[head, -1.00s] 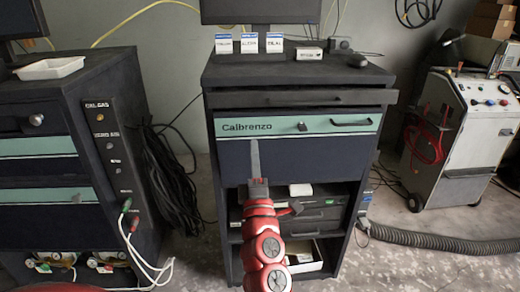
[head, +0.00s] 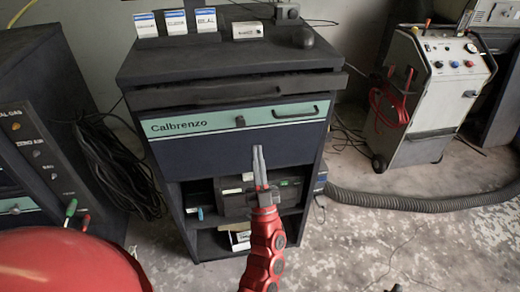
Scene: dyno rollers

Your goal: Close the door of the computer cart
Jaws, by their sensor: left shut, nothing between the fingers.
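The dark computer cart (head: 165,222) stands in the middle of the head view. Its door (head: 200,155) is a dark blue panel with a pale green "Calbrenzo" stripe, a knob (head: 240,121) and a bar handle (head: 294,112). The panel covers the upper front, under a dark drawer with its own handle. I cannot tell how far the door stands out from the cart. My left gripper (head: 258,160) is shut and empty, fingers pointing up in front of the door's lower middle. Whether it touches the panel is unclear. My right gripper is not in view.
Open shelves below the door hold a grey device (head: 234,202) and a white-edged box. Small cards and a mouse (head: 304,37) are on the cart top. A wheeled grey machine (head: 425,100) and a ribbed hose (head: 420,204) are at right. Black cables hang at left.

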